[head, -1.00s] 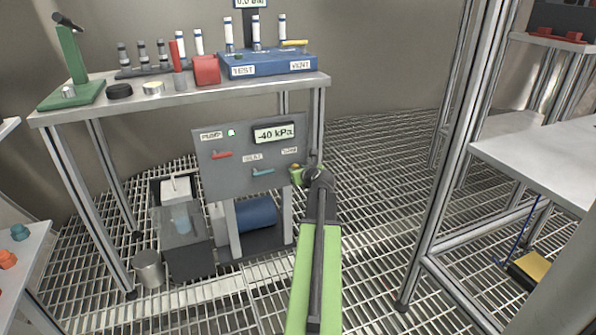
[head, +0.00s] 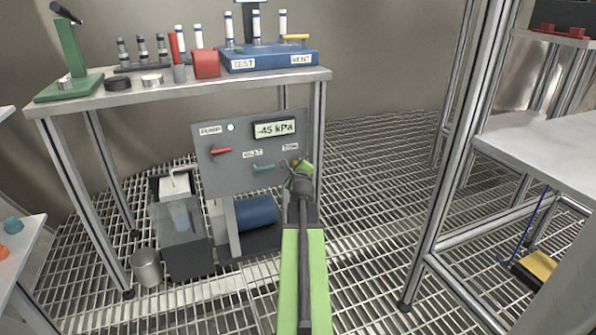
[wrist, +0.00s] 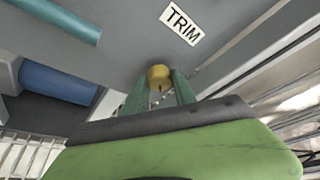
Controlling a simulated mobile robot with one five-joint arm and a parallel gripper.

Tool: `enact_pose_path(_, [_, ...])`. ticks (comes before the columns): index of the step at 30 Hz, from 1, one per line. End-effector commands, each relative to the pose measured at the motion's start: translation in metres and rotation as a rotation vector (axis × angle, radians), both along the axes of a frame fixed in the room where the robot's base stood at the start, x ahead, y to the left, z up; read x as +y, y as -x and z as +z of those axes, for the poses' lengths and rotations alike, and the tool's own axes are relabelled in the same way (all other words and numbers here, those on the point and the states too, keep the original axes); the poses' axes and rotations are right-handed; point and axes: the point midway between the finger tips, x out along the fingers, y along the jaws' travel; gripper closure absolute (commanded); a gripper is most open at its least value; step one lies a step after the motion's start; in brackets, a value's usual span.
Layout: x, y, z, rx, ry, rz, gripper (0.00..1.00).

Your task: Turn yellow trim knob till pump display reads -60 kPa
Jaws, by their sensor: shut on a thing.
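The pump panel (head: 225,172) is an upright grey plate under the bench. Its pump display (head: 274,129) reads -45 kPa. The yellow trim knob (wrist: 159,75) sits below the TRIM label (wrist: 181,23) in the wrist view. My gripper (wrist: 160,90) is shut on the knob, with one green finger on each side of it. In the head view my gripper (head: 297,168) is at the panel's lower right and largely hides the knob.
A red lever (head: 220,150) and a teal lever (head: 263,168) are on the panel, the teal one just left of my gripper. A bench leg (head: 318,140) stands close on the right. Open grating floor lies further right.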

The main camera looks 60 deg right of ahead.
Motion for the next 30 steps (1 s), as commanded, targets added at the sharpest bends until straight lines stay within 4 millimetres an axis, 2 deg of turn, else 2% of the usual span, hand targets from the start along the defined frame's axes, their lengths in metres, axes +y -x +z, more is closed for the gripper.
enact_pose_path(9, [-0.0008, 0.0017, -0.0003, 0.054, 0.069, -0.003, 1.0])
enact_pose_path(23, [-0.0012, 0.0014, 0.001, 0.058, 0.077, -0.003, 1.0])
enact_pose_path(24, [-0.0012, 0.0014, 0.0011, 0.057, 0.077, -0.003, 0.63])
enact_pose_path(28, [-0.0008, 0.0007, 0.0009, 0.057, 0.076, -0.002, 0.46])
enact_pose_path(30, [-0.0006, 0.0005, 0.0008, 0.057, 0.076, -0.002, 0.46])
